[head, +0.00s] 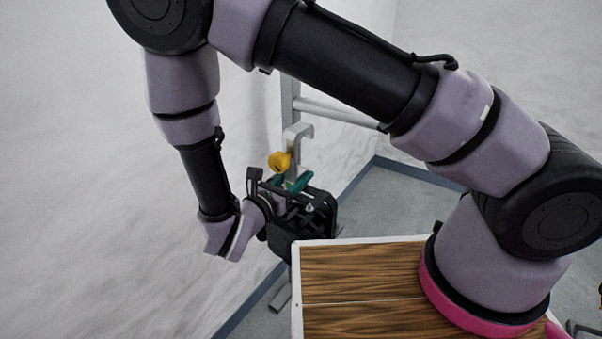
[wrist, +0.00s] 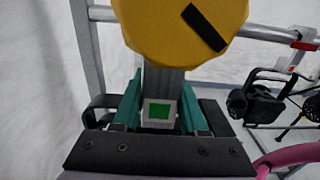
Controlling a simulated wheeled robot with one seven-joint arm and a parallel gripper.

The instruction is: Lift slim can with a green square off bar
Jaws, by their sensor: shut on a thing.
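The slim can's mount shows in the wrist view as a grey post with a green square (wrist: 160,111). A large yellow knob (wrist: 180,25) with a black bar on it is above the square. The teal fingers of my gripper (wrist: 160,118) are shut on the post, one on each side of the square. In the head view my gripper (head: 297,183) holds it below the yellow knob (head: 279,162) and the silver hook (head: 298,133). No bar shows inside the hook; the bar (head: 338,112) passes above and behind it. The can's body is mostly hidden behind my gripper.
The metal rack's upright (wrist: 88,60) stands at left in the wrist view. Another black fixture (wrist: 262,95) is at right, near a red-marked hook (wrist: 302,44) on the bar. A wooden-topped surface (head: 360,272) lies at lower right in the head view. A pale wall is at left.

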